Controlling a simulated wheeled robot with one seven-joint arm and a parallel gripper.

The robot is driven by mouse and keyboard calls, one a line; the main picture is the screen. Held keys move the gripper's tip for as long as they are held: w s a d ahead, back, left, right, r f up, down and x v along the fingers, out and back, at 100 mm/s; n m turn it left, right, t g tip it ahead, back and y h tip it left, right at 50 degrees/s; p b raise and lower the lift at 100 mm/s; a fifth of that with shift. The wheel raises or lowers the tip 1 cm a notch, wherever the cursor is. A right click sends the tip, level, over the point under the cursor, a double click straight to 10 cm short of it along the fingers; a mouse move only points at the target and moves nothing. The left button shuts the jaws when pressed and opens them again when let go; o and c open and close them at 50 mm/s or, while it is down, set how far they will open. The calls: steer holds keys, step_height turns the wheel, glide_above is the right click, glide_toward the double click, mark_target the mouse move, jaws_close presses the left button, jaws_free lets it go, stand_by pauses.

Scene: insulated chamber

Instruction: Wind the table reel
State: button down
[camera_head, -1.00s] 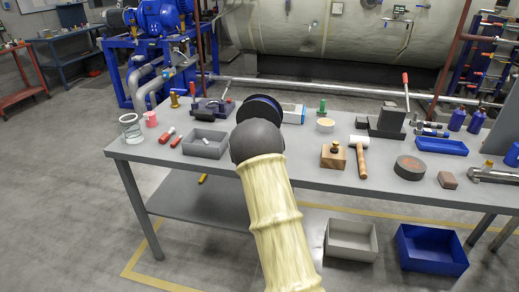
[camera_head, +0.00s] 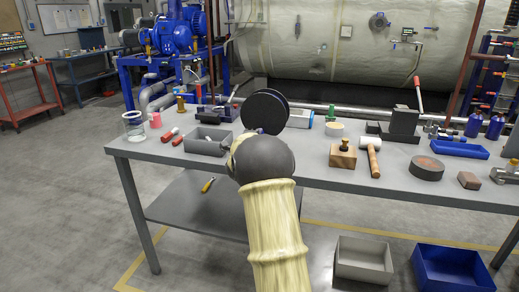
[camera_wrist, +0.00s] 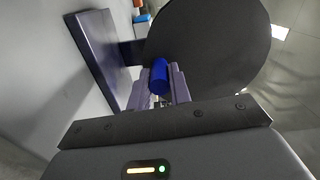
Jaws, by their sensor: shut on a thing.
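The table reel (camera_head: 265,111) stands on the grey workbench with its dark round disc facing me. In the wrist view its large black disc (camera_wrist: 212,50) fills the upper right, beside a dark base plate (camera_wrist: 97,62). A short blue crank handle (camera_wrist: 160,78) sticks out in front of the disc. My gripper (camera_wrist: 162,90) is shut on this handle, one finger on each side. In the head view my rounded wrist hides most of the gripper and the handle, just below and in front of the reel.
A grey tray (camera_head: 207,141) stands left of my wrist. A wooden block with a knob (camera_head: 343,155), a mallet (camera_head: 371,157) and a dark round disc (camera_head: 427,168) lie to the right. A tall red-handled lever (camera_head: 418,95) rises behind them. Open bins (camera_head: 364,261) stand on the floor below.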

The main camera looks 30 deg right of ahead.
steer(key=m+b, duration=0.1)
steer(key=m, duration=0.1)
steer(key=w+a+m+b, duration=0.1)
steer(key=b, duration=0.1)
steer(key=shift+w+a+m+b, duration=0.2)
steer(key=shift+m+b, duration=0.1)
steer(key=shift+m, duration=0.1)
steer(key=shift+w+a+r+m+b, duration=0.3)
steer(key=shift+m+b, duration=0.3)
steer(key=shift+m, duration=0.2)
steer(key=shift+w+a+r+m+b, duration=0.15)
steer(key=shift+w+r+m+b, duration=0.1)
steer(key=shift+m+b, duration=0.45)
steer(key=c, duration=1.3)
jaws_free()
steer(key=shift+r, duration=0.1)
